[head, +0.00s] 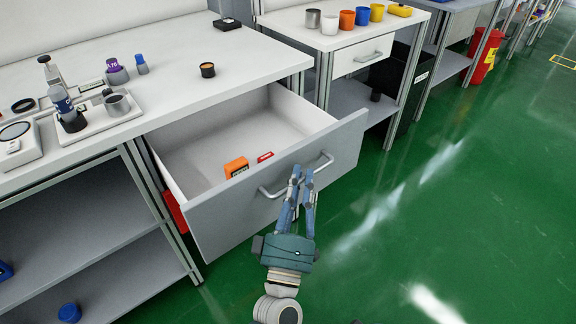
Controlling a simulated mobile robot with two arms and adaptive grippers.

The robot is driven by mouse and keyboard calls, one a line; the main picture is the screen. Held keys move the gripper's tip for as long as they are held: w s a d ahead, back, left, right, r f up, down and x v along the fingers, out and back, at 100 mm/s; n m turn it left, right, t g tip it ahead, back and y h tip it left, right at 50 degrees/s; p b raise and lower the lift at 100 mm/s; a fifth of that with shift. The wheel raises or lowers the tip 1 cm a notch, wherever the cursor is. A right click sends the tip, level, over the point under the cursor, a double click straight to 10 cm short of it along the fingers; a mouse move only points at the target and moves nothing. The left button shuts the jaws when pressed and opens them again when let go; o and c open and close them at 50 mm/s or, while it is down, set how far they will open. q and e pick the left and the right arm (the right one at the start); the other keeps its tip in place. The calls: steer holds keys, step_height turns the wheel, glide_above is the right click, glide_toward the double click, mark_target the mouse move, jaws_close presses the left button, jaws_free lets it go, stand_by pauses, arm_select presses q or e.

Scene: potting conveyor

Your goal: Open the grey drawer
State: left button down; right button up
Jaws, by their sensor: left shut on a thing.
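The grey drawer (225,222) under the white bench is pulled well out, and its white inside shows. An orange box (236,167) and a small red item (265,157) lie in it near the front panel. A silver bar handle (272,194) runs across the front panel. My left gripper (302,177) is at the handle's right half, with its blue fingers shut on the bar. The fingers hide a short part of the handle. My right gripper is not in view.
A second bench holds several coloured cups and a closed white drawer (362,55). Green floor (430,200) is clear at the right.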

arm_select(q)
steer(key=shift+s+d+f+p, duration=0.1)
steer(key=shift+s+d, duration=0.45)
steer(key=shift+s, duration=0.25)
steer(key=shift+s+d+p, duration=0.1)
steer(key=shift+s+d, duration=0.5)
steer(key=shift+s, duration=0.15)
steer(key=shift+s+d+f+p, duration=0.1)
steer(key=shift+s+d, duration=0.45)
steer(key=shift+s, duration=0.25)
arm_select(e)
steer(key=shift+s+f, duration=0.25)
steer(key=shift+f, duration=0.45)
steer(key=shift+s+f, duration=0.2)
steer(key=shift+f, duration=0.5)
arm_select(q)
steer(key=c, duration=1.9)
jaws_free()
steer(key=shift+r, duration=0.1)
steer(key=shift+c, duration=0.2)
steer(key=v, duration=1.2)
